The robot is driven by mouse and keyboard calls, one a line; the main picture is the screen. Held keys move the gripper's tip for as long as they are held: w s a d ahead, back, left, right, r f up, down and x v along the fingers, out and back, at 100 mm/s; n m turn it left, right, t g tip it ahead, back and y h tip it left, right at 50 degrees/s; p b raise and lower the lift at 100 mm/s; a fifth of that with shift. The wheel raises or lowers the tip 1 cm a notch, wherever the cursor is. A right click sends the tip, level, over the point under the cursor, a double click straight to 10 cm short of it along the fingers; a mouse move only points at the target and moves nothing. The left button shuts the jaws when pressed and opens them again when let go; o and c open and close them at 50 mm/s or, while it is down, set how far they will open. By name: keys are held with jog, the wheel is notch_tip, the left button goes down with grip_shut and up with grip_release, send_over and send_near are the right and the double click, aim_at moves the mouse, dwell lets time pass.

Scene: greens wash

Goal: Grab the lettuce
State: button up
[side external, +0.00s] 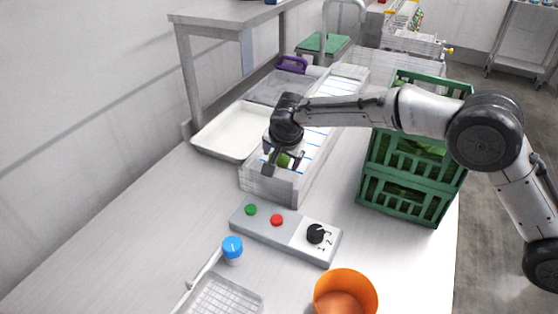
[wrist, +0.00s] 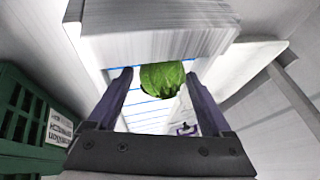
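The lettuce (wrist: 162,79) is a round, leafy green head. In the wrist view it shows beyond my fingertips, between them, with part of it hidden by the near end wall of a long grey trough. In the side view only a small green patch of lettuce (side external: 283,160) shows beside my fingers, inside the near end of the trough (side external: 268,186). My gripper (side external: 284,163) points down over that end of the trough. Its two fingers are spread apart in the wrist view (wrist: 158,88), with nothing clearly held between them.
Stacked green crates (side external: 400,205) with greens inside stand right of the trough. A white tray (side external: 228,133) lies to its left. The table's left front is clear.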

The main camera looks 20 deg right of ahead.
jog(key=c, duration=0.9)
jog(key=shift+r, duration=0.15)
jog(key=shift+c, duration=0.2)
